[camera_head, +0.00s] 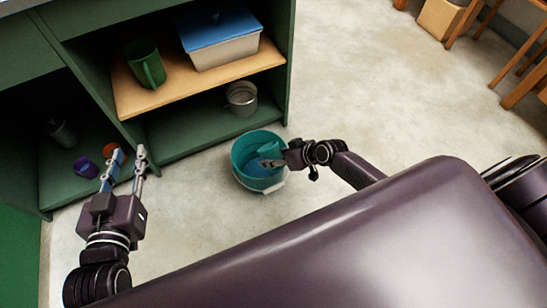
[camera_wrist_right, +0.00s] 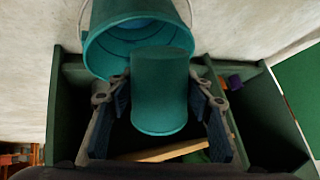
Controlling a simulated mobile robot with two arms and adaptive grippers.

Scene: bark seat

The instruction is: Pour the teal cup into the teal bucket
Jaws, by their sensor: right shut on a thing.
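The teal bucket (camera_head: 238,172) stands on the floor in front of the green cabinet, its mouth open upward. My right gripper (camera_head: 271,163) is over the bucket's mouth and shut on the teal cup (camera_head: 269,150). In the right wrist view the cup (camera_wrist_right: 160,90) sits between the two fingers, with the bucket (camera_wrist_right: 100,55) close behind it. The cup looks tilted; I cannot see its contents or any falling from it. My left gripper (camera_head: 127,164) is open and empty, near the cabinet at the left.
The cabinet shelf (camera_head: 185,90) bears a green mug (camera_head: 145,63) and a blue-lidded box (camera_head: 222,45). Below are a metal pot (camera_head: 241,98), a purple cup (camera_head: 86,168) and an orange thing (camera_head: 111,149).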

